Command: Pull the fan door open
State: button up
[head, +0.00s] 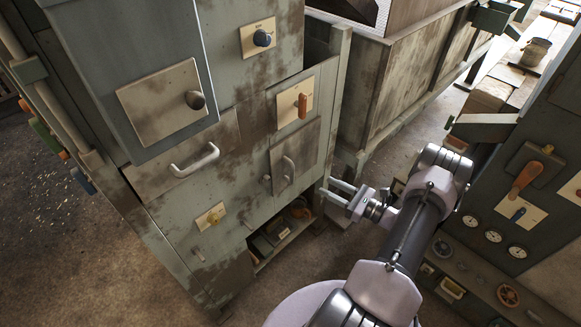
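A grey, rust-stained cabinet (225,140) stands left of centre. Its small square door (305,147) has an upright bar handle (288,169) and looks shut. A larger beige panel (143,108) with a dark round knob (195,100) is at the upper left. I see no readable label, so I cannot tell for sure which one is the fan door. My gripper (325,187) is just right of the cabinet's lower right edge, its two fingers apart and pointing left. Nothing shows between them. It appears clear of the small door's handle.
An open shelf (283,235) lies below the door. A dark machine with gauges (492,236) stands at right. Floor is bare at lower left.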

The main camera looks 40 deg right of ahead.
aim_at(292, 169)
jog(key=b+x, duration=0.2)
jog(key=x, duration=1.3)
jog(key=shift+s+a+b, duration=0.1)
jog(key=shift+a+b, duration=0.1)
jog(key=shift+b, duration=0.1)
grip_shut()
dwell(0.4)
